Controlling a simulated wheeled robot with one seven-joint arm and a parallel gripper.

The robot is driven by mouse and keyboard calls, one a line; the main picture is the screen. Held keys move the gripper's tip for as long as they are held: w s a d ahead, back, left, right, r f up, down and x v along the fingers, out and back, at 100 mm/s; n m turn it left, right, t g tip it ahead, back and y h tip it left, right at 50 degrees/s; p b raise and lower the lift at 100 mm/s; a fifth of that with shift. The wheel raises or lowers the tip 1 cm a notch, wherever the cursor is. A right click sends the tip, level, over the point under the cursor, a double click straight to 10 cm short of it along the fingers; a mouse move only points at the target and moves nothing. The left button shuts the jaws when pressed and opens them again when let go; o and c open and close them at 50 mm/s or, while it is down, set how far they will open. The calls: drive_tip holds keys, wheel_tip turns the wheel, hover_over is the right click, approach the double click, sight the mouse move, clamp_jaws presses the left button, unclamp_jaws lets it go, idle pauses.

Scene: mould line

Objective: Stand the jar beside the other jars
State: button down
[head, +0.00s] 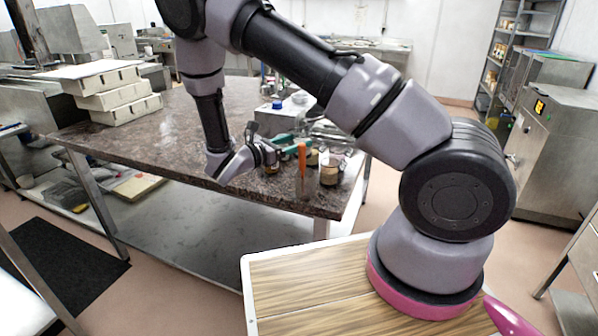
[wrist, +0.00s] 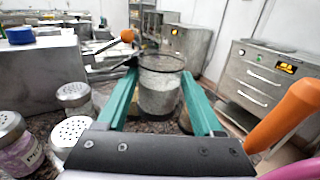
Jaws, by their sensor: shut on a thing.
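In the wrist view, a clear glass jar (wrist: 160,92) with pale grey contents and a dark rim stands upright between the teal fingers of my gripper (wrist: 160,100). My gripper is shut on it. In the head view, my gripper (head: 289,141) is over the right end of the stone-topped table (head: 170,135), among small items. The held jar is hard to pick out there. Several shaker jars with perforated metal lids stand at left in the wrist view, one at the edge (wrist: 20,150) and one farther back (wrist: 75,97). Whether the held jar touches the table is unclear.
An orange handle (head: 302,158) stands upright close to my gripper and looms at right in the wrist view (wrist: 285,115). A metal box (wrist: 45,72) with a blue-topped item is behind the shakers. White stacked boxes (head: 105,78) are at the table's left; its middle is clear.

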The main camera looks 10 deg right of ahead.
wheel_tip(320, 180, down, 8)
drive_tip(key=shift+r, duration=0.2)
drive_tip(key=shift+f, duration=0.1)
drive_tip(key=shift+c, duration=1.5)
unclamp_jaws()
drive_tip(key=shift+s+a, duration=0.1)
drive_tip(key=shift+a, duration=0.25)
drive_tip(key=v, duration=1.1)
drive_tip(key=shift+s+a, duration=0.1)
drive_tip(key=shift+a, duration=0.05)
